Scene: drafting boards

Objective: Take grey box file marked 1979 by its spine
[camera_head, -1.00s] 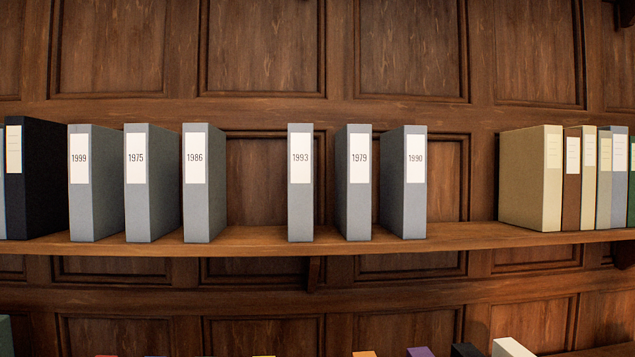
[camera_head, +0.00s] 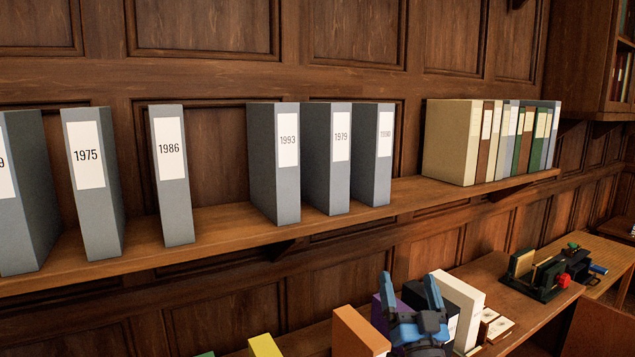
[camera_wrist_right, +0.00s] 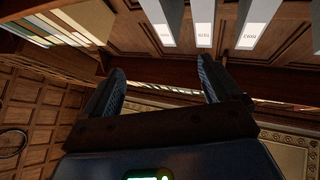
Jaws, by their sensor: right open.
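The grey box file marked 1979 (camera_head: 327,185) stands upright on the wooden shelf, its white spine label facing out. It is between the grey box files marked 1993 (camera_head: 288,185) and 1990 (camera_head: 383,175). In the right wrist view the picture is inverted, and the 1979 file seems to be the middle (camera_wrist_right: 203,12) of three grey spines at the top. My right gripper (camera_head: 410,285) is open and empty, below the shelf and to the right of the 1979 file, apart from it. Both its fingers show in the right wrist view (camera_wrist_right: 160,68). My left gripper is not in view.
Files 1975 (camera_head: 92,220) and 1986 (camera_head: 174,205) stand left, with a gap before 1993. A beige box (camera_head: 452,140) and several binders stand right. Below, an orange box (camera_head: 358,335) and a white box (camera_head: 460,295) are close to my right gripper.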

